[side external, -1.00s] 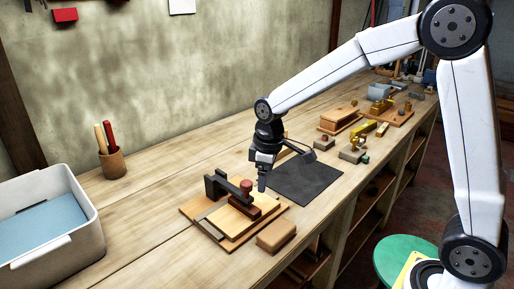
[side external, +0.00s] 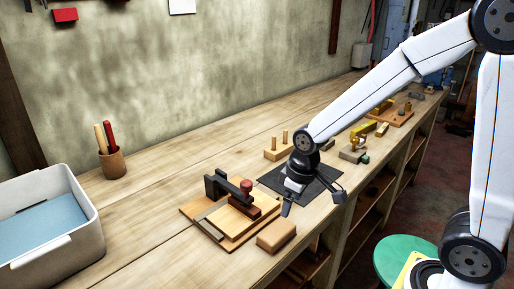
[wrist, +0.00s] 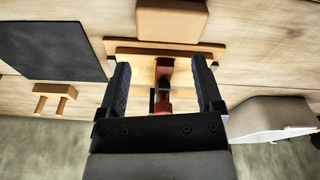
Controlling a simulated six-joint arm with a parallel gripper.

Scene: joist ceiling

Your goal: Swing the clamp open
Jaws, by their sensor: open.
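The clamp has a dark bracket and bar (side external: 220,186) with a red-brown knob (side external: 247,187) at its end. It stands on a wooden board (side external: 192,212), the bar lying across a smaller wooden piece. My gripper (side external: 313,203) is open and empty, to the right of the clamp in the side view and apart from it, tilted with its fingers spread. In the wrist view, the red-brown clamp part (wrist: 165,70) shows between the two fingers of my gripper (wrist: 160,68), farther off than the fingertips. My gripper hides part of the clamp there.
A tan block (side external: 276,236) lies at the board's front side. A dark mat (side external: 270,181) lies under and behind my gripper. A two-peg block (side external: 275,154) stands behind it. A pale bin (side external: 90,240) is at left, beside a pencil cup (side external: 112,163). Bench between cup and clamp is clear.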

